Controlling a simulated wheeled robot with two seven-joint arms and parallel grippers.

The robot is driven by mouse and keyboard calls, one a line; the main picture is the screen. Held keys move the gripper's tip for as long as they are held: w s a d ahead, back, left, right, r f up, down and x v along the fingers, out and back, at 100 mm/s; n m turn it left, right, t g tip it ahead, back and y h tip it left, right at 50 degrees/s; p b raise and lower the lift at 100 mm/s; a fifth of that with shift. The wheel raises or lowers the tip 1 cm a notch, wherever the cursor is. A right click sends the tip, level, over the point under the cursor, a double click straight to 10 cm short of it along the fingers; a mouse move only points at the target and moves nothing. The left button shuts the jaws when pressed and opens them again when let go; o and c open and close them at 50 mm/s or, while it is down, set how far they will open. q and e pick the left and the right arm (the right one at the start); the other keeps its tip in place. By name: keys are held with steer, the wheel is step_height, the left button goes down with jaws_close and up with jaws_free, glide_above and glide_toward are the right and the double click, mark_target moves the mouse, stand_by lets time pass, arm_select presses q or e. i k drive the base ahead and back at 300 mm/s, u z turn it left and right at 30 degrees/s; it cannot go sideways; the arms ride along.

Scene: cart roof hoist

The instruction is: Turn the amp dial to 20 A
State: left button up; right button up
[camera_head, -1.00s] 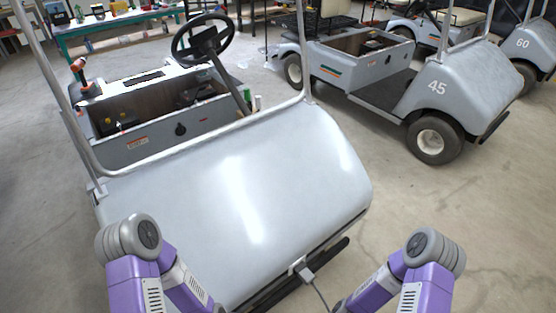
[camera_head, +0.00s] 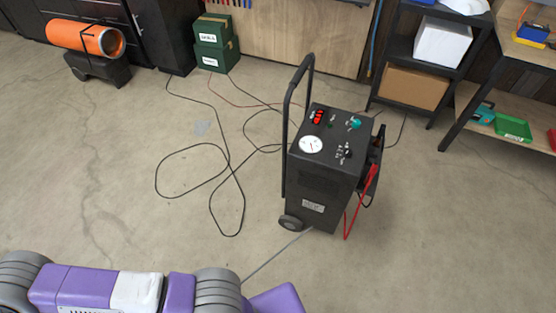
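A black wheeled charger (camera_head: 326,170) stands upright on the concrete floor, right of the middle of the head view. Its top panel has a round white gauge (camera_head: 311,145), a red display (camera_head: 318,117), a teal knob (camera_head: 354,123) and a small black dial (camera_head: 345,152) with white marks around it. The marks are too small to read, so I cannot tell the dial's setting or which knob sets the amps. A purple and grey arm of mine crosses the bottom left. Neither gripper shows, and nothing of mine touches the charger.
Black cables (camera_head: 228,165) loop over the floor left of the charger. Red clamps and leads (camera_head: 368,184) hang on its right side. Green boxes (camera_head: 212,42), an orange cylinder on a cart (camera_head: 88,39) and a shelf with boxes (camera_head: 416,87) stand behind. Floor in front is mostly clear.

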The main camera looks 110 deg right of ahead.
mark_target(356, 123)
steer(key=z, duration=1.9)
steer(key=i, duration=1.45)
steer(key=z, duration=4.8)
steer(key=i, duration=0.5)
steer(key=z, duration=0.05)
